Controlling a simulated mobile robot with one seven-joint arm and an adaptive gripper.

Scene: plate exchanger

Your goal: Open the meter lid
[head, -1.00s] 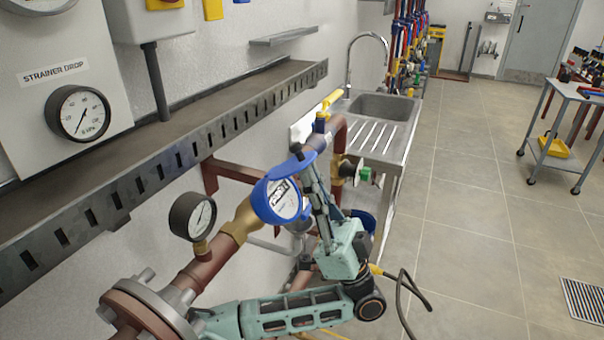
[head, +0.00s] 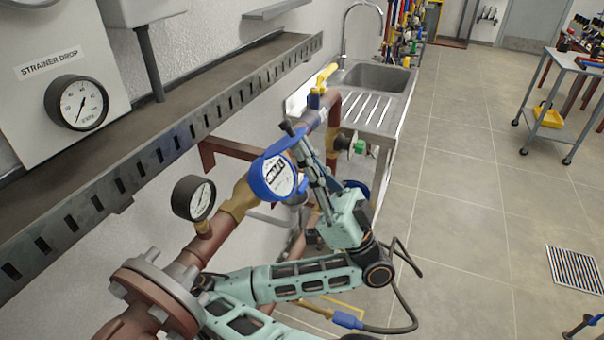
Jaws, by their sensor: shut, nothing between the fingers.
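The water meter (head: 278,178) has a round blue body and sits on the copper and brass pipe, left of the picture's middle. Its white dial with black digits is uncovered. The blue meter lid (head: 280,150) stands up from the far upper rim, and my fingers hide part of it. My gripper (head: 291,129) reaches up from the lower right, fingers together and empty. Its dark tips lie at the lid's upper edge; whether they touch it I cannot tell.
A black pressure gauge (head: 193,198) stands on the pipe left of the meter. A bolted flange (head: 153,290) is nearer. A yellow-handled valve (head: 326,75) and steel sink (head: 372,80) lie beyond. A slotted metal tray (head: 165,130) runs along the wall. Open floor lies right.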

